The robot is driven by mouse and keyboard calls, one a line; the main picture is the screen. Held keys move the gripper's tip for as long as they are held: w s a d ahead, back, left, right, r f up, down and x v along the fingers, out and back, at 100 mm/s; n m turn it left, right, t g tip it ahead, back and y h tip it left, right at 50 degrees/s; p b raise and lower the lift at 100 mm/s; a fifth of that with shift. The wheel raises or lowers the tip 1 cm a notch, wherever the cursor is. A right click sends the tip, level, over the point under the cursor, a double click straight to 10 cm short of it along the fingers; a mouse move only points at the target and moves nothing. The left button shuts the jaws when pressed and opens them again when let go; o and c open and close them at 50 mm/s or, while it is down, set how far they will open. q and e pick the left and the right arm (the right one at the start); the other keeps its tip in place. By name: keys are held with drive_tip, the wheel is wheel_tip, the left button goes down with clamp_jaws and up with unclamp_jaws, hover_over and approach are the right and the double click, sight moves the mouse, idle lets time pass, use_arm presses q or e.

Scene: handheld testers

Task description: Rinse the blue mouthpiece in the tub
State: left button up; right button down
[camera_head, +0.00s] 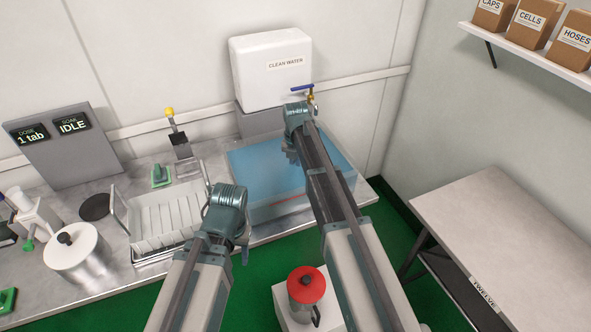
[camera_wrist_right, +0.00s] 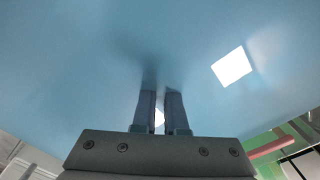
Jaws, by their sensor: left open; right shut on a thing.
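The tub (camera_head: 262,214) is a clear box of blue water in the bench, with a red line low on its front. My right gripper (camera_head: 291,157) points down into the tub, partly hidden by its own arm. In the right wrist view its fingers (camera_wrist_right: 160,112) reach into the blue water. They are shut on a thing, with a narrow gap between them. I cannot make out the held thing, and the blue mouthpiece does not show clearly in either view. My left gripper (camera_head: 244,256) is open and empty, in front of the tub's near left corner.
A white rack (camera_head: 150,243) stands left of the tub. A clean-water tank (camera_head: 272,75) and blue-handled tap (camera_head: 303,88) are behind it. A steel pot (camera_head: 82,262) stands at left, and a red-lidded can (camera_head: 306,288) in front. A side table (camera_head: 510,220) at right is clear.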

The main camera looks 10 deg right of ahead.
use_arm(q)
wheel_tip(320, 180, up, 13)
drive_tip(key=p, duration=1.2)
drive_tip(key=shift+r+p, duration=0.15)
drive_tip(key=shift+p, duration=0.2)
use_arm(e)
wheel_tip(320, 180, up, 13)
drive_tip(key=shift+r, duration=0.2)
use_arm(q)
drive_tip(key=shift+s, duration=0.1)
use_arm(e)
drive_tip(key=shift+s, duration=0.1)
